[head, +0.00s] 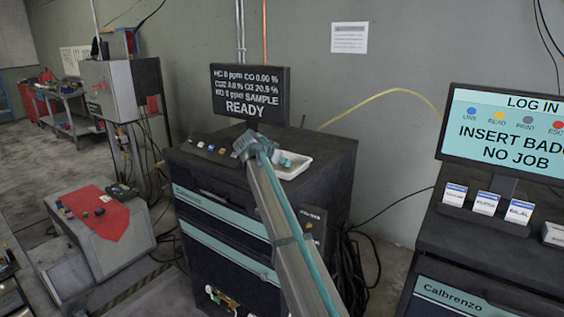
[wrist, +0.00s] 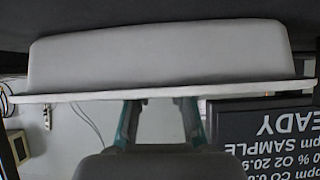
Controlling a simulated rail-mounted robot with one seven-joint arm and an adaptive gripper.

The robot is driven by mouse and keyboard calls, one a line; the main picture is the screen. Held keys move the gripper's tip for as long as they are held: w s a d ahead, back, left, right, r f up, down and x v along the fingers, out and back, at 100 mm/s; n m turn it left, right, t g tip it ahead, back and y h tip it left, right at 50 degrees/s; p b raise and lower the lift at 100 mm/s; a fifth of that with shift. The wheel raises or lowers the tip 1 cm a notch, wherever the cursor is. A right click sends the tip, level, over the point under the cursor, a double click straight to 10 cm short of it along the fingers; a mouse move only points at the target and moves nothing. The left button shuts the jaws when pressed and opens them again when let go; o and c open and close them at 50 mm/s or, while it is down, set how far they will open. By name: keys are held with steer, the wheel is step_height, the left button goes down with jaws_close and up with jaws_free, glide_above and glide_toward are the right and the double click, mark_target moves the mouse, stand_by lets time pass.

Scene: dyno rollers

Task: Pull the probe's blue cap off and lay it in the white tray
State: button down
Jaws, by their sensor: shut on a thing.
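The white tray (head: 301,171) sits on the dark cabinet top in the head view, partly behind my arm. In the wrist view the tray's outer wall (wrist: 160,55) fills the upper part of the upside-down picture and covers my fingertips. My gripper (head: 283,159) has its teal fingers low at the tray; their upper parts show in the wrist view (wrist: 160,120). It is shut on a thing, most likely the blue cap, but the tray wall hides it. I cannot make out the cap or the probe in either view.
The dark analyser cabinet (head: 205,165) carries a screen (head: 250,94) reading READY, close behind the tray. Small coloured items lie on its top, to the left. A second cabinet with a log-in monitor (head: 505,130) stands at right. A yellow hose (head: 385,93) runs along the wall.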

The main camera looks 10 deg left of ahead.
steer(key=c, duration=1)
jaws_free()
steer(key=shift+o, duration=0.2)
steer(key=shift+s, duration=0.1)
steer(key=v, duration=1.2)
steer(key=shift+f, duration=0.1)
